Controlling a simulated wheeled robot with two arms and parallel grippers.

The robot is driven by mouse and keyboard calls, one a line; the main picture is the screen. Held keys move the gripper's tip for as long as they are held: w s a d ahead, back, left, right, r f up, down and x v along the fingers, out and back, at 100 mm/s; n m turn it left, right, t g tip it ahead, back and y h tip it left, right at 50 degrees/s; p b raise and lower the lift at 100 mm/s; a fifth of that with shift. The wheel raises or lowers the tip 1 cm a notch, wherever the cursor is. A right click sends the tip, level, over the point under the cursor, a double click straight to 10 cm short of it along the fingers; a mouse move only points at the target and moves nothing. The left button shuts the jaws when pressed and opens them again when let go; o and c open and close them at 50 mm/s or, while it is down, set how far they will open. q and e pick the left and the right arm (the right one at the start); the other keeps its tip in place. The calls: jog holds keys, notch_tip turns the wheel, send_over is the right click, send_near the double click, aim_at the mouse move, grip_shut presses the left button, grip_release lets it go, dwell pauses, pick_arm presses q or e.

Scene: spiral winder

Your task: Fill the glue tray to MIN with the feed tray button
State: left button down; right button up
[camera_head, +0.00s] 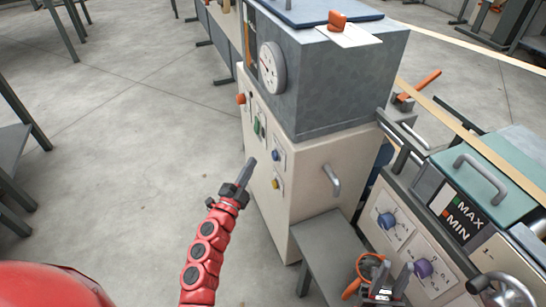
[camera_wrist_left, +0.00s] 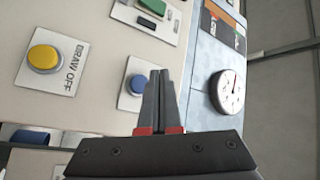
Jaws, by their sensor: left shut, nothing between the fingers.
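My left gripper (camera_head: 249,163) is shut and empty, pointing at the front of the beige cabinet (camera_head: 310,165). In the head view its tip is left of a blue button (camera_head: 276,155) and a yellow button (camera_head: 275,183). In the left wrist view the fingertips (camera_wrist_left: 160,72) overlap the edge of the blue button's plate, just beside the blue button (camera_wrist_left: 137,85); contact cannot be told. The yellow button (camera_wrist_left: 43,58) is labelled DRAW OFF; the blue button's label is hidden. The MAX/MIN level window (camera_head: 452,212) is at right.
A grey tank with a round gauge (camera_head: 271,68) tops the cabinet. A green button (camera_wrist_left: 152,6) sits higher on the panel.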

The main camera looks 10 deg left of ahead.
pick_arm(q)
jog(key=shift+w+d, duration=0.55)
jog(key=shift+d, duration=0.2)
jog(key=shift+w+d, duration=0.5)
jog(key=shift+d, duration=0.25)
jog(key=shift+d, duration=0.1)
dwell(0.9)
jog(key=shift+w+d, duration=0.2)
jog(key=shift+d, duration=0.05)
jog(key=shift+w+d, duration=0.25)
jog(key=shift+d, duration=0.1)
dwell(2.1)
dwell(1.5)
jog(key=shift+s+a, duration=0.5)
jog(key=shift+a, duration=0.2)
jog(key=shift+a, duration=0.1)
jog(key=shift+s+a, duration=0.7)
jog(key=shift+a, duration=0.3)
jog(key=shift+s+a, duration=0.7)
jog(key=shift+a, duration=0.3)
